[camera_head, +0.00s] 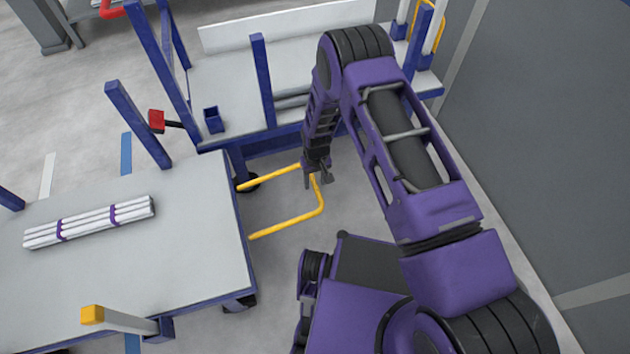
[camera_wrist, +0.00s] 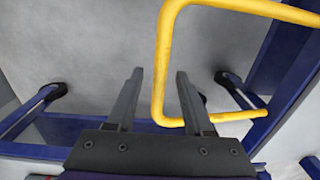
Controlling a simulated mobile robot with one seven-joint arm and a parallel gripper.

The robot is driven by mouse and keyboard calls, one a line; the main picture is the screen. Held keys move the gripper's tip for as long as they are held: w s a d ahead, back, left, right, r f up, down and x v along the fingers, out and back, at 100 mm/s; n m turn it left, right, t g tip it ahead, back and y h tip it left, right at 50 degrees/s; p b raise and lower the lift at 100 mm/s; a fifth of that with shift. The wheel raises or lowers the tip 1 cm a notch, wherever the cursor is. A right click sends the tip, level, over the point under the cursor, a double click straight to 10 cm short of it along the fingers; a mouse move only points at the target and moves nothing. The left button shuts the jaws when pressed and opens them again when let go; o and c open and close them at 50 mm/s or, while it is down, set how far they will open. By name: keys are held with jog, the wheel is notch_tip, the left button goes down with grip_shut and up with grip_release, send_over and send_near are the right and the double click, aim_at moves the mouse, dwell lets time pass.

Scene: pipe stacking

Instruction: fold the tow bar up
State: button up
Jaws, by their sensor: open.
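The yellow U-shaped tow bar (camera_head: 288,221) sticks out low over the floor from the right side of the left cart. My gripper (camera_head: 318,180) points down at the bar's outer end. In the wrist view the gripper (camera_wrist: 159,72) is open, and the tow bar's cross piece (camera_wrist: 162,60) lies in line with the gap between the two fingers. One side of the bar runs behind the right finger. I cannot tell how far the bar is below the fingertips. Part of the bar is hidden behind my gripper in the head view.
The left cart (camera_head: 185,265) has a grey deck with a bundle of white pipes (camera_head: 90,220) strapped in purple. Another blue-framed cart (camera_head: 225,90) with posts stands behind the tow bar. A grey wall (camera_head: 540,130) is at right. Bare floor (camera_head: 275,265) lies around the bar.

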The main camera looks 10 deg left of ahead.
grip_shut()
dwell(0.3)
dwell(1.2)
